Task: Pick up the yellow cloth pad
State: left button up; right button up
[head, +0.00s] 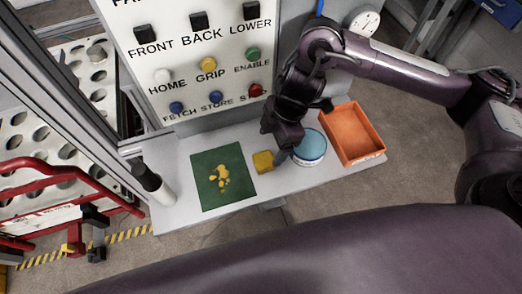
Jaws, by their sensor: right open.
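The yellow cloth pad (263,161) lies on the grey shelf, just right of a dark green mat. My right gripper (281,157) comes down from the upper right and is open beside the pad's right side. Its fingertips are small and partly dark, and I cannot tell whether they touch the pad. My left gripper is not in view.
The green mat (208,194) carries a yellow splattered patch (220,181). A round blue-lidded container (310,147) stands right of my gripper, then an orange tray (353,134). A button panel (190,60) rises behind the shelf.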

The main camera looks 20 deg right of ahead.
aim_at(263, 159)
jog(key=p+x, duration=0.1)
jog(key=x, duration=0.3)
jog(key=shift+s+f, duration=0.15)
jog(key=shift+x, duration=1.25)
jog(key=shift+w, duration=0.2)
jog(key=c, duration=1.1)
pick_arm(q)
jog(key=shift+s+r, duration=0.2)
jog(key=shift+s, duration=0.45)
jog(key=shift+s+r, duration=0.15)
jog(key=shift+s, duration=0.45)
